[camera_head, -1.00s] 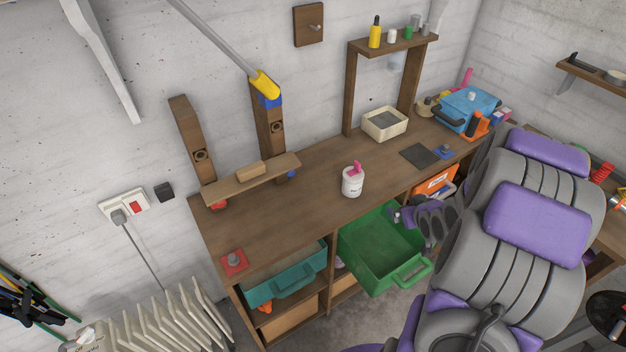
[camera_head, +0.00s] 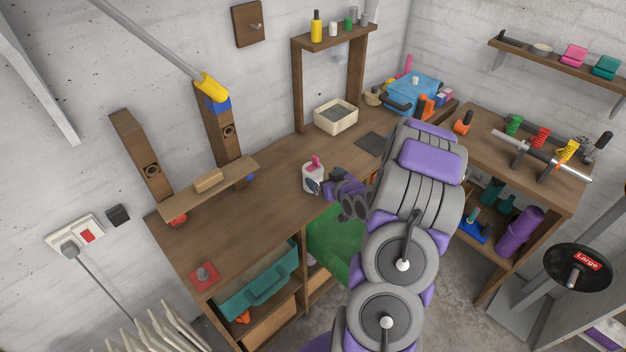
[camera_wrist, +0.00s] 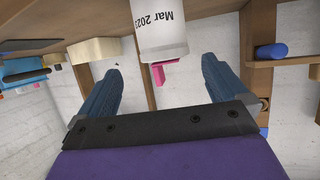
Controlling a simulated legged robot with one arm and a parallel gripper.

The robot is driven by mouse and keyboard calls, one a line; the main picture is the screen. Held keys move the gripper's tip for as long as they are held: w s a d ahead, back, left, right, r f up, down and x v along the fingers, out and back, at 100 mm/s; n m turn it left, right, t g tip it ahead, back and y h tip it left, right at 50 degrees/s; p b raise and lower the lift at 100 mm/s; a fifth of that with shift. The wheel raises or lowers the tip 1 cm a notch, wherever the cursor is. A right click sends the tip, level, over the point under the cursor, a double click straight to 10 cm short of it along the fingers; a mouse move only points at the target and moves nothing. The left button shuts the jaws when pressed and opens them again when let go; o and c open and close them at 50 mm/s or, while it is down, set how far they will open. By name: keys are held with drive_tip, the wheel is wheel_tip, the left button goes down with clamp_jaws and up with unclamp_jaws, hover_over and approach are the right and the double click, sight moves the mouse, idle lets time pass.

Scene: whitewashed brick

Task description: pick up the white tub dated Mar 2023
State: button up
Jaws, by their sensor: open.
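The white tub (camera_head: 308,180) with a pink top stands on the wooden workbench (camera_head: 240,215). In the wrist view the tub (camera_wrist: 161,38) appears upside down, and its label reads "Mar 2023". My gripper (camera_head: 318,187) is right beside the tub at its right side in the head view, and partly covers it. In the wrist view my gripper (camera_wrist: 160,85) is open, with one blue-grey finger on each side. The tub is just beyond the fingertips, roughly centred between them. Whether any finger touches it I cannot tell.
A cream box (camera_head: 336,118) stands behind the tub, under a small shelf (camera_head: 345,38) with bottles. A raised wooden plank (camera_head: 180,195) is to the left. A green bin (camera_head: 335,240) sits below the bench edge. Bare bench lies left of the tub.

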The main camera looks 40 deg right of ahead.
sight(315, 171)
drive_tip(key=shift+w+a+f, duration=0.1)
drive_tip(key=shift+w+f, duration=0.15)
drive_tip(key=shift+w, duration=0.25)
drive_tip(key=shift+w+a+f, duration=0.1)
drive_tip(key=shift+w+f, duration=0.1)
drive_tip(key=shift+w, duration=0.3)
drive_tip(key=shift+w+d+f, duration=0.1)
drive_tip(key=shift+w+d, duration=0.2)
drive_tip(key=shift+w, duration=0.1)
drive_tip(key=b+x, duration=0.1)
drive_tip(key=x, duration=0.3)
drive_tip(key=shift+w+d, duration=0.1)
drive_tip(key=shift+w, duration=0.1)
drive_tip(key=shift+w+a, duration=0.25)
drive_tip(key=shift+w, duration=0.05)
drive_tip(key=shift+a, duration=0.1)
drive_tip(key=shift+d+f, duration=0.1)
drive_tip(key=shift+d, duration=0.25)
drive_tip(key=c, duration=0.6)
drive_tip(key=shift+a, duration=0.2)
drive_tip(key=c, duration=0.7)
